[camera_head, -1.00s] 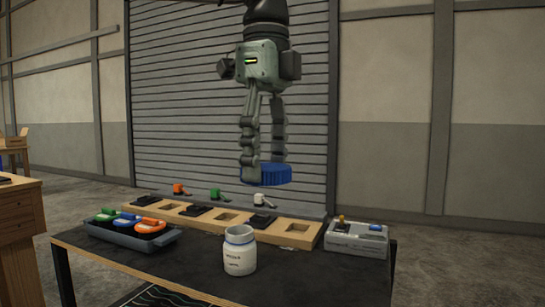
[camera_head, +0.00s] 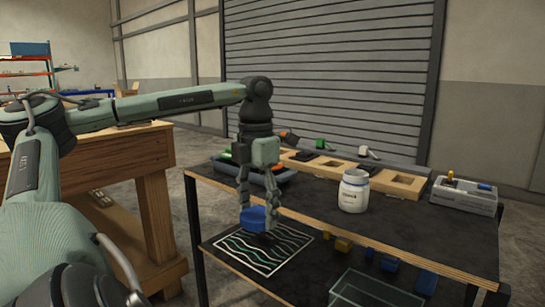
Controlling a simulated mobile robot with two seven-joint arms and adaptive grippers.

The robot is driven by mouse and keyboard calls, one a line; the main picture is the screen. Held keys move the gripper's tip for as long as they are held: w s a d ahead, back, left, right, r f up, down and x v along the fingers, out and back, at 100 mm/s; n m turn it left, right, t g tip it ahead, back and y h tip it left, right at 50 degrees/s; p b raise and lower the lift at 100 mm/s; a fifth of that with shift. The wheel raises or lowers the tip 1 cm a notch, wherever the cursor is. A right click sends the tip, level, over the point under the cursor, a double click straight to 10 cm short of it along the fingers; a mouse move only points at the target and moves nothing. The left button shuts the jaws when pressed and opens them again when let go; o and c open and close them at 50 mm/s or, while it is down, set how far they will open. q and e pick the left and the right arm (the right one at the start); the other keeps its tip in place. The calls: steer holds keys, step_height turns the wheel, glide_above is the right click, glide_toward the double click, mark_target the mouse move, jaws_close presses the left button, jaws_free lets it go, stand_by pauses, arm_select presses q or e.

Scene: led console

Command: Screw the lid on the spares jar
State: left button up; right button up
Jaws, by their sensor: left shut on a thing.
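The spares jar (camera_head: 354,190) is a white jar with dark lettering. It stands upright and open-topped on the dark tabletop, right of centre. My left gripper (camera_head: 259,208) points down and is shut on the blue lid (camera_head: 257,220), holding it in the air to the left of the jar and apart from it. The lid appears in front of the table's front edge, above a mat with wavy lines. The fingers hide part of the lid. My right gripper is not in view.
A wooden rack (camera_head: 398,183) with square slots runs along the back of the table (camera_head: 310,208). A grey box (camera_head: 463,196) stands at the right. In front and lower lie the wavy-line mat (camera_head: 290,250), several small blocks and a clear bin (camera_head: 372,290).

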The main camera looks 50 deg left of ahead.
arm_select(q)
steer(key=w+d+f+m, duration=0.5)
steer(key=d+f+m, duration=0.75)
steer(key=m, duration=0.45)
steer(key=w+d+f+m, duration=0.2)
steer(key=d+m, duration=0.7)
steer(key=m, duration=0.1)
steer(key=w+d+f+m, duration=0.1)
steer(key=w+d+m, duration=0.2)
steer(key=d+m, duration=0.6)
steer(key=shift+w+f+m, duration=0.25)
steer(key=shift+f+m, duration=0.1)
steer(key=shift+m, duration=0.15)
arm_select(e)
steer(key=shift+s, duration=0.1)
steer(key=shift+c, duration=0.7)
arm_select(q)
steer(key=shift+a, duration=0.15)
steer(key=shift+a, duration=0.1)
